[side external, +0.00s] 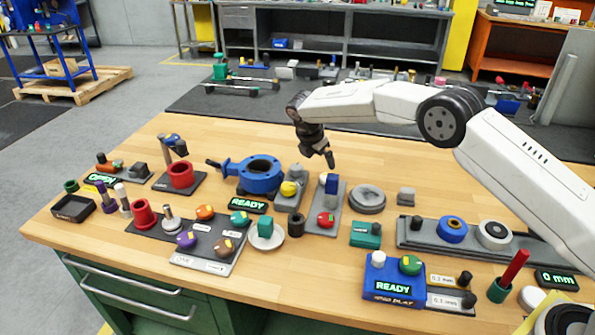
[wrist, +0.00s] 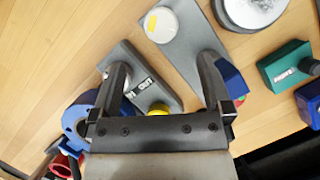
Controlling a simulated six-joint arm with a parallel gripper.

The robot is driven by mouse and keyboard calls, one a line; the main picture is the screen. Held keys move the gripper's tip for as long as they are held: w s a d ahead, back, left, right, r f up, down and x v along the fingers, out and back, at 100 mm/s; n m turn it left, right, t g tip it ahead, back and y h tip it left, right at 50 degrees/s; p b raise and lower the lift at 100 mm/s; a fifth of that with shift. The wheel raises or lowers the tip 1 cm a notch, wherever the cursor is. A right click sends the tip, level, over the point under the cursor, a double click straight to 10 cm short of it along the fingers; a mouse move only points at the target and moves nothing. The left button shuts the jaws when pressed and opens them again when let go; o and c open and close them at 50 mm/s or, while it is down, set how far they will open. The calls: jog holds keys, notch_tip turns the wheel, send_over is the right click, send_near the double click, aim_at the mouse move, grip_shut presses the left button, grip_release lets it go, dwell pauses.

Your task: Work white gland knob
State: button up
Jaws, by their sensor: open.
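The white gland knob (wrist: 161,24) is round and cream-white with a yellow mark. In the wrist view it lies beyond my fingertips, between their lines, on a grey plate (wrist: 200,38). My gripper (wrist: 163,64) is open, with nothing between the fingertips. In the side view my gripper (side external: 330,160) hangs above the back end of that plate, fingers pointing down. There the knob is hard to make out behind the blue block (side external: 331,184). Contact with the white knob is not seen.
Left of the plate are a yellow knob (side external: 289,188) on a narrow grey base and a blue valve (side external: 258,175). A grey disc (side external: 367,199) and a green box (side external: 365,235) stand to the right. Bare wood (side external: 375,165) lies behind the disc.

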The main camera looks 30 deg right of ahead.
aim_at(326, 174)
jog(key=shift+s+f, duration=0.1)
jog(key=shift+s, duration=0.05)
jog(key=shift+f, duration=0.15)
jog(key=shift+x, duration=3.8)
jog(key=c, duration=1.3)
